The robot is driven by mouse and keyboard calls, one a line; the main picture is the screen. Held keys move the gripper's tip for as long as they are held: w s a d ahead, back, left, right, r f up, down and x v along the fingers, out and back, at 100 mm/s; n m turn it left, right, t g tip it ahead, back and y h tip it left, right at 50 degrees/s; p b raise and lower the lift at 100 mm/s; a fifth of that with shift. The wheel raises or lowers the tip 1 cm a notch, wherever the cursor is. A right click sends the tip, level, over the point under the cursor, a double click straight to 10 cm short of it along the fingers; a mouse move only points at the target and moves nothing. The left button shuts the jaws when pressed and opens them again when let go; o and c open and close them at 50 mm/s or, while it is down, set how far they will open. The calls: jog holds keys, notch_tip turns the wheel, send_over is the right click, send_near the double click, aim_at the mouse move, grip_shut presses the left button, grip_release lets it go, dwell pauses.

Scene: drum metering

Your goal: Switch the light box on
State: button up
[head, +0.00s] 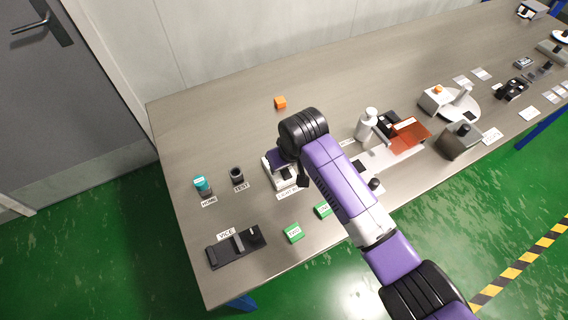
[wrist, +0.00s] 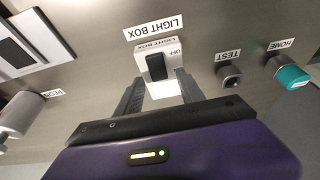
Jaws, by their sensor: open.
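The light box (wrist: 172,50) is a small white unit with a black rocker switch (wrist: 156,67) on its face. Its lettering reads LIGHT BOX and OFF, upside down in the wrist view, and a LIGHT BOX label (wrist: 153,28) lies beside it. In the head view the light box (head: 272,170) is partly covered by my arm's end. My gripper (wrist: 159,80) is open and empty, its two dark fingers apart on either side of the lower part of the box. I cannot tell whether the fingers touch it. My gripper (head: 284,165) is over the box in the head view.
A teal-capped holder (head: 201,184) at HOME and a dark TEST socket (head: 236,175) stand left of the box. A black vice (head: 236,247) and green blocks (head: 293,233) lie in front. An orange cube (head: 280,102) sits behind. A white bottle (head: 367,124) stands right.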

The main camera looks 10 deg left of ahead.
aim_at(288, 177)
jog(key=v, duration=0.7)
jog(key=shift+r+b, duration=0.25)
jog(key=shift+b, duration=0.1)
